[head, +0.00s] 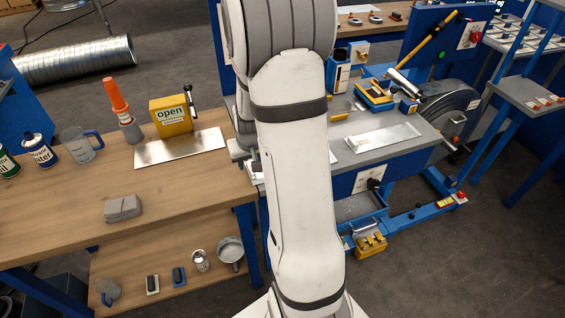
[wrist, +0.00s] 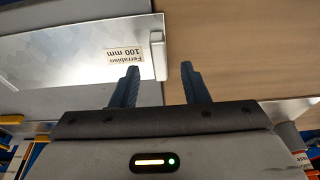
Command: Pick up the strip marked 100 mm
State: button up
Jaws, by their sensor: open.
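The strip marked 100 mm (wrist: 60,62) shows at the upper left of the wrist view. It is a flat, shiny metal piece with a cream label reading "Ferrabiso 100 mm", upside down. Its right end has a pale raised edge. My gripper (wrist: 160,66) is open and empty, with two dark blue-grey fingers pointing toward the strip's right end. I cannot tell the height between them. In the head view my arm hides most of the gripper. That view shows a metal sheet (head: 180,148) on the wooden bench and another (head: 384,137) on the grey machine table; no 100 mm mark is readable on either.
On the wooden bench (head: 60,205) stand a yellow "open" box (head: 170,116), an orange-topped bottle (head: 120,105), a jug (head: 78,145) and a grey block (head: 122,208). A blue machine frame (head: 440,190) stands at right. The bench's front area is largely clear.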

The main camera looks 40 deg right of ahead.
jog(key=shift+x, duration=1.15)
jog(key=shift+c, duration=0.3)
grip_shut()
